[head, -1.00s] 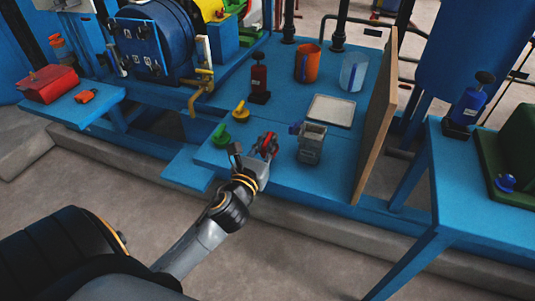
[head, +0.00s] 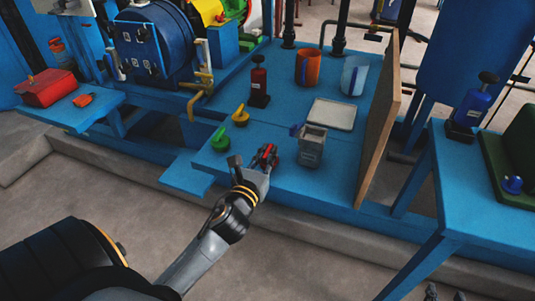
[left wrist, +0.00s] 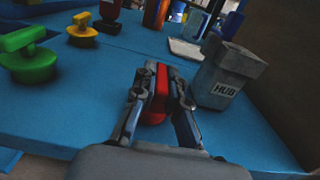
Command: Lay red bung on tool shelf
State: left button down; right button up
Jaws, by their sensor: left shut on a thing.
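My left gripper (head: 265,156) is shut on the red bung (left wrist: 156,95), which stands between its fingers in the left wrist view. The bung's lower end is close to the blue shelf (head: 285,178); I cannot tell whether it touches. A green bung (head: 220,139) and a yellow bung (head: 240,116) stand on the shelf to the left of the gripper. They also show in the left wrist view, green (left wrist: 28,58) and yellow (left wrist: 82,30). Two grey tips of my right gripper (head: 445,293) show apart at the bottom edge of the head view.
A grey box marked HUB (left wrist: 217,75) stands close to the right of the left gripper. Behind are a white tray (head: 332,114), a dark red bottle (head: 259,82), an orange mug (head: 308,68) and a clear jug (head: 354,76). A brown board (head: 379,125) bounds the right side.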

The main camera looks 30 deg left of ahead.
pick_arm(q)
jog(key=c, duration=1.4)
grip_release()
jog(key=shift+f, duration=0.1)
jog(key=shift+s, duration=0.1)
